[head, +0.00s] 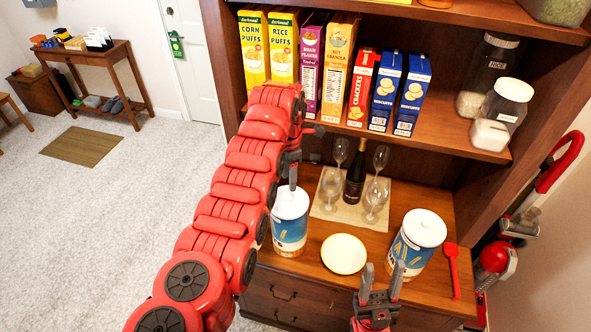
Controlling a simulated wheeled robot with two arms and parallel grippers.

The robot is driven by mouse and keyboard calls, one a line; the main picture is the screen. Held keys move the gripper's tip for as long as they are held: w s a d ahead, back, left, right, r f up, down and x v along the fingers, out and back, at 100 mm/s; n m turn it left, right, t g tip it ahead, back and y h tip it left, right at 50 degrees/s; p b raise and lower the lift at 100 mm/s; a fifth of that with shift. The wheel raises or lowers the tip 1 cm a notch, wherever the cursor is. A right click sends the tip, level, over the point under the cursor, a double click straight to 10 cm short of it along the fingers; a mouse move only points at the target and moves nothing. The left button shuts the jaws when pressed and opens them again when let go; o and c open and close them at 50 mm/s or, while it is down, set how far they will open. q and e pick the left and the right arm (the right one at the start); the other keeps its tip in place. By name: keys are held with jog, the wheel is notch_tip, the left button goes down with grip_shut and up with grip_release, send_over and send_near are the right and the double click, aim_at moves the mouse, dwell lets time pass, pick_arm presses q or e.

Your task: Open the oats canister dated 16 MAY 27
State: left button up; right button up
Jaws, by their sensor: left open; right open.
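Two blue-and-white oats canisters with white lids stand on the hutch counter. The left canister (289,232) is beside my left gripper (289,183), whose fingers point down at its lid; whether they touch it I cannot tell. The right canister (416,243) stands right of the plate and leans slightly in the picture; its lid is on. No date can be read on either canister. My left gripper is open, though its arm partly hides it. My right gripper (381,278) is open and empty, fingers up, at the counter's front edge, left of and below the right canister.
A white plate (344,253) lies between the canisters. A red scoop (453,270) lies at the right. Behind, a dark bottle (355,175) and several glasses stand on a mat (327,211). The shelf above holds boxes (361,88) and jars (502,113).

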aim_at(288, 196)
pick_arm(q)
jog(key=shift+s+a+f, duration=0.2)
jog(key=shift+s, duration=0.1)
jog(key=shift+w+d+f, duration=0.1)
jog(key=shift+w+f, duration=0.1)
jog(key=shift+f, duration=0.9)
jog(key=shift+s+f, duration=0.1)
jog(key=shift+f, duration=0.7)
jog(key=shift+f, duration=0.25)
jog(key=shift+f+b, duration=1.05)
jog(key=shift+f, duration=0.2)
jog(key=shift+r, duration=0.1)
